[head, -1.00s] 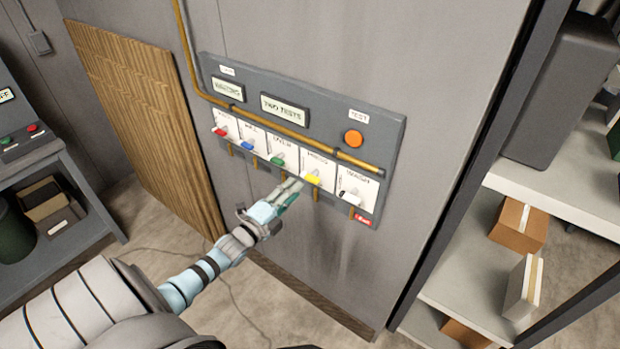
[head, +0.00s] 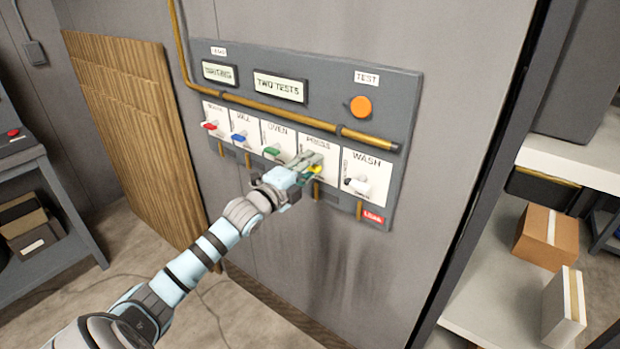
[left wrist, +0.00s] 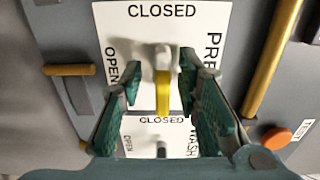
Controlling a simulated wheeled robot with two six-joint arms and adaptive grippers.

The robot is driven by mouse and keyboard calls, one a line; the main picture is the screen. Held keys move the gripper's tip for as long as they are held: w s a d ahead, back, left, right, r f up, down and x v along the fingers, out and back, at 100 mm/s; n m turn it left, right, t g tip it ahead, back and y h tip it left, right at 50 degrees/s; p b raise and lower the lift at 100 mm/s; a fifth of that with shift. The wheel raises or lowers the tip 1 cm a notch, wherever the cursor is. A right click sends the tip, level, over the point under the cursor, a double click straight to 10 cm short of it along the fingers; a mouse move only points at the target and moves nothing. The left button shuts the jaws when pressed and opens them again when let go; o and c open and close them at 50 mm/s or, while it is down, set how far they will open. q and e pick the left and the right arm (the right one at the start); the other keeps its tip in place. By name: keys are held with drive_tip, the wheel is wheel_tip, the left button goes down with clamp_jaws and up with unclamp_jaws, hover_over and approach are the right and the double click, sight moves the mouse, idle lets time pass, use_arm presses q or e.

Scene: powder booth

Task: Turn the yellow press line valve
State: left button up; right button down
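The yellow press line valve (head: 316,171) sits on its white PRESS plate (head: 322,147) on the grey panel, partly hidden by my left gripper in the head view. In the left wrist view the yellow handle (left wrist: 161,85) stands between the two open green-padded fingers, with a gap on both sides. The PRESS plate (left wrist: 130,20) carries the words CLOSED and OPEN there. My left gripper (head: 313,166) is open at the valve. My right gripper is not in view.
A brass pipe (head: 300,117) and orange test button (head: 361,107) lie above. Shelves with boxes (head: 546,237) stand at right.

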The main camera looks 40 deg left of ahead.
use_arm(q)
drive_tip(key=shift+r, duration=0.1)
drive_tip(key=shift+c, duration=0.6)
clamp_jaws()
